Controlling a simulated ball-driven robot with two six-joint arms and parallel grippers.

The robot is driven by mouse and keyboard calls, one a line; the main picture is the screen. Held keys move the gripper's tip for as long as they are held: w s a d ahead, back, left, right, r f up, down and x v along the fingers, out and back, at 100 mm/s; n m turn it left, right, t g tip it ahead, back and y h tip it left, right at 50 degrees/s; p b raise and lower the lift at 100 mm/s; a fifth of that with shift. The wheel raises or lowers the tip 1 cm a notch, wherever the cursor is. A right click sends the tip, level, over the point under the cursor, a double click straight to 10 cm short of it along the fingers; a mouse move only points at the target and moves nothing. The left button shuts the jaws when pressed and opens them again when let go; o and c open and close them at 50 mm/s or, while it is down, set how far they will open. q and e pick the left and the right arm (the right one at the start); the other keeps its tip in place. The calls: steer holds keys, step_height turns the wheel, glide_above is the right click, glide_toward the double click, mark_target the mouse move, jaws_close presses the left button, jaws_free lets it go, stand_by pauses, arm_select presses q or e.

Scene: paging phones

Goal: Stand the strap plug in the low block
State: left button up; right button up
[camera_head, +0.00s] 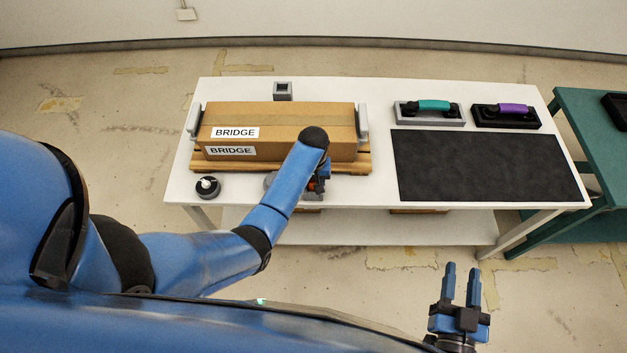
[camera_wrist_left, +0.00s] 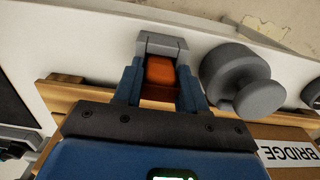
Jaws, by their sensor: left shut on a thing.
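My left gripper (camera_head: 318,188) is at the table's front edge, in front of the carton. In the left wrist view its blue fingers (camera_wrist_left: 160,88) are shut on an orange piece, which looks like the strap plug (camera_wrist_left: 160,70). A grey block (camera_wrist_left: 162,42), perhaps the low block, shows right at the plug's far end. I cannot tell whether the plug sits inside it. In the head view the arm hides most of this. Another small grey block (camera_head: 283,84) with a square opening stands behind the carton. My right gripper (camera_head: 461,280) is open and empty, off the table's front.
A BRIDGE carton (camera_head: 280,116) lies on a wooden pallet (camera_head: 364,166) between grey end pieces. A grey round knob (camera_wrist_left: 235,75) stands beside my left gripper. A dark round base (camera_head: 207,188) is at front left. A black mat (camera_head: 485,165) and two handled tools (camera_head: 430,112) are right.

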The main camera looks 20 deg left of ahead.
mark_target(314, 181)
arm_select(q)
steer(key=shift+f, duration=0.45)
steer(key=o, duration=0.8)
steer(key=shift+r, duration=0.15)
step_height(314, 181, up, 5)
steer(key=p, duration=0.5)
steer(key=shift+r, duration=2.95)
